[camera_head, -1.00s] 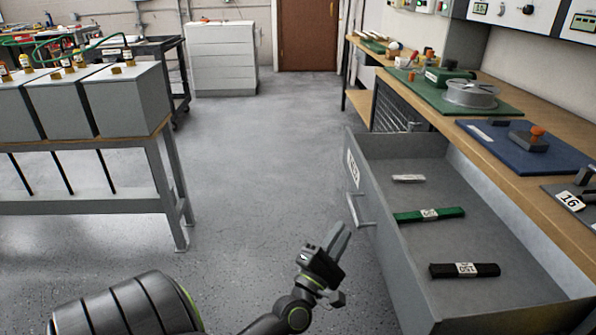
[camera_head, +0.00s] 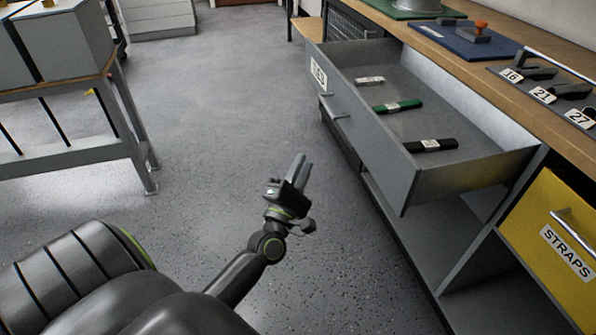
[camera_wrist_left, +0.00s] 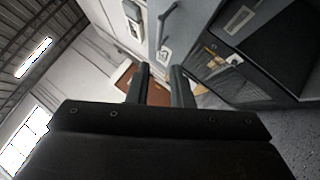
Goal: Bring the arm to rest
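My left gripper (camera_head: 301,166) is over the open floor in the head view, left of the open grey drawer (camera_head: 372,140). Its fingers point up in the picture and hold nothing. In the left wrist view the two fingers (camera_wrist_left: 160,75) stand apart with a gap between them, so it is open. My left arm comes in from the bottom left. My right gripper is not in view.
A stand (camera_head: 130,140) is at left. Floor between is clear.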

